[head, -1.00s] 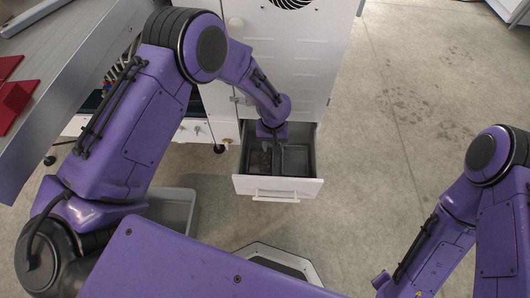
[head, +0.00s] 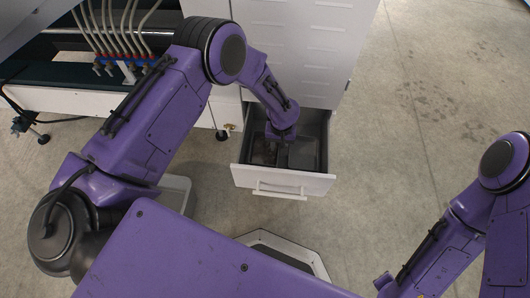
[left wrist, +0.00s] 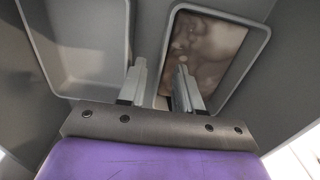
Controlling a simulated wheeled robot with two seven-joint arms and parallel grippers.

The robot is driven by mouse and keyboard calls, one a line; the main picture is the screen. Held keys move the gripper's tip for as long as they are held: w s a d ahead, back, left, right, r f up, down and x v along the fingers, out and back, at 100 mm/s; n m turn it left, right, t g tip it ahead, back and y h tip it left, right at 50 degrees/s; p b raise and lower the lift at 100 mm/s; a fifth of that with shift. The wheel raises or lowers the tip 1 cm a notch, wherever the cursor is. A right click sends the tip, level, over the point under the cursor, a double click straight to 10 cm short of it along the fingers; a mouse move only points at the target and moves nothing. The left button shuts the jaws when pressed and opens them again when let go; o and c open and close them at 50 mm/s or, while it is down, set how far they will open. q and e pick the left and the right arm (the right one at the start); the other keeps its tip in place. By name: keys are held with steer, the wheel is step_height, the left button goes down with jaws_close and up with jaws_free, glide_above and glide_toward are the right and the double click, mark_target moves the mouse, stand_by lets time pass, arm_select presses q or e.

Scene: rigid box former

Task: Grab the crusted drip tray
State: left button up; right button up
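The crusted drip tray (left wrist: 207,48), grey with brown crust over its floor, lies in the open drawer, on the right in the left wrist view. In the head view it is the brownish tray (head: 262,153) on the drawer's left side. My left gripper (left wrist: 162,80) reaches down into the drawer with its fingers apart. The fingers appear to straddle the tray's near-middle side wall: one inside the tray, one in the gap beside it. Contact cannot be told. In the head view my left gripper's fingertips are largely hidden. My right gripper is out of frame; only its arm shows.
A clean grey tray (left wrist: 88,45) lies beside the crusted one in the drawer. The white drawer front (head: 283,181) stands pulled out from the white cabinet (head: 290,60). A grey bin (head: 176,191) stands on the floor to the left. Open floor lies right of the cabinet.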

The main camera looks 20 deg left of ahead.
arm_select(q)
step_height(320, 180, down, 3)
steer(key=shift+f+b, duration=0.15)
steer(key=shift+b, duration=0.2)
jaws_close()
steer(key=shift+r, duration=0.3)
